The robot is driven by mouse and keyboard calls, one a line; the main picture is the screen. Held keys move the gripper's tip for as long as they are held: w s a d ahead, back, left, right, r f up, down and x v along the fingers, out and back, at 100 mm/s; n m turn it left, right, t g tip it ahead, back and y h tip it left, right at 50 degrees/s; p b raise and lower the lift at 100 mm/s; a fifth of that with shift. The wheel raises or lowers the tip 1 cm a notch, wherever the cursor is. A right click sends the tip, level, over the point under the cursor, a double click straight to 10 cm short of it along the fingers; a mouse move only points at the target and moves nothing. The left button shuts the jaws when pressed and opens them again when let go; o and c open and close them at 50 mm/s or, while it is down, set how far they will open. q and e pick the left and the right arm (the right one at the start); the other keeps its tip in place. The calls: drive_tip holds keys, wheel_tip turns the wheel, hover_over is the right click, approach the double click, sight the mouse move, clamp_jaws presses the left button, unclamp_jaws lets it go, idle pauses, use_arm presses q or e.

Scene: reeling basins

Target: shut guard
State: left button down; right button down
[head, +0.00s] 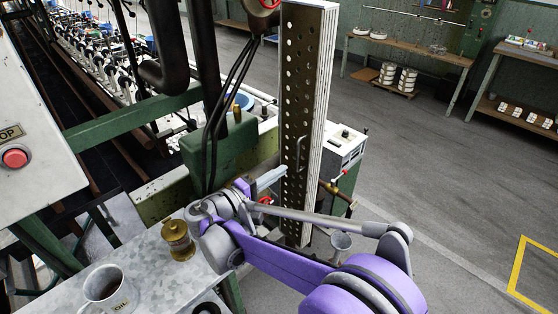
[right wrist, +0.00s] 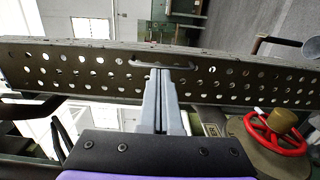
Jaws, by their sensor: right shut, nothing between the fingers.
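The guard (head: 306,110) is a tall, dark perforated metal panel with pale edges, standing upright at an angle beside the machine in the head view. It has a small bar handle (head: 300,153) on its face. In the right wrist view the guard (right wrist: 90,70) runs across the picture, its handle (right wrist: 165,65) near the middle. My right gripper (head: 284,171) is shut and empty, its tips close to the guard just below the handle. In the wrist view the closed fingers (right wrist: 160,72) overlap the handle's lower edge; I cannot tell whether they touch it. My left gripper is out of view.
A metal bench holds a brass pot (head: 178,240) and an oil mug (head: 103,287). A panel with a red stop button (head: 15,158) stands at left. A red handwheel (right wrist: 275,132) is right of the fingers. Open floor lies right of the guard.

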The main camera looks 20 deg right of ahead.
sight(311, 152)
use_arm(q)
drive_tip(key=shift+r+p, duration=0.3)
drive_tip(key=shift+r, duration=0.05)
use_arm(e)
drive_tip(key=x, duration=1)
drive_tip(key=shift+d, duration=0.1)
